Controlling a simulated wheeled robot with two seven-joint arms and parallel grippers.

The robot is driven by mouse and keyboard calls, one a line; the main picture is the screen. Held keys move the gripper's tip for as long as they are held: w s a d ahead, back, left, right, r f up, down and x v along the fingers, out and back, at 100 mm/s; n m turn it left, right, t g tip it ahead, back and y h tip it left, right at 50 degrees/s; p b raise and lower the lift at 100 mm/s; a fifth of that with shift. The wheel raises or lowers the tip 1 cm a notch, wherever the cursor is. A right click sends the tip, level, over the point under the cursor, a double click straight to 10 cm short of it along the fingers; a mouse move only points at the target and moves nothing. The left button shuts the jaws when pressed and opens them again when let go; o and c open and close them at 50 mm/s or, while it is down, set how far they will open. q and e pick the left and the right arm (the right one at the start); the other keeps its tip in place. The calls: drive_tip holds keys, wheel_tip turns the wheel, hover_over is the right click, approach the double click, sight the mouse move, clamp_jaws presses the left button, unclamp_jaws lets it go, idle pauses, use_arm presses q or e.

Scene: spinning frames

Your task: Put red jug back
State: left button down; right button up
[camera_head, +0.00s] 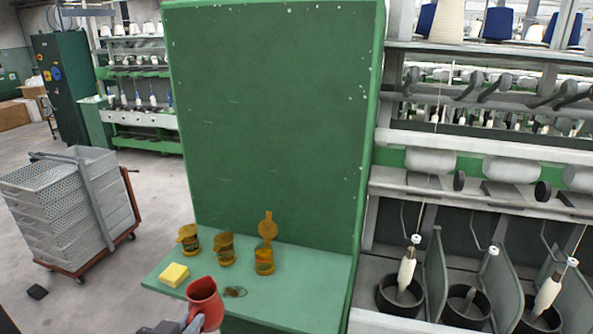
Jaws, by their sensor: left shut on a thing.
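The red jug (205,302) is at the bottom middle, in front of the near edge of the green shelf (309,283). My left gripper (192,324) comes in from the bottom and is shut on the jug. The jug's open top faces up and it leans slightly. The lower part of the jug and the fingertips are partly hidden at the picture's bottom edge. I do not see my right gripper.
The shelf's right side is bare. A green panel (275,120) rises behind. Spinning machines stand right, grey crates (65,205) left.

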use_arm(q)
drive_tip(key=shift+w+r+n+y, duration=0.2)
drive_tip(key=shift+w+n+y, duration=0.1)
drive_tip(key=shift+w+n, duration=0.1)
drive_tip(key=shift+w+y, duration=0.2)
drive_tip(key=shift+y, duration=0.2)
drive_tip(key=shift+d, duration=0.3)
drive_tip(key=shift+a+f, duration=0.1)
drive_tip(key=shift+a, duration=0.2)
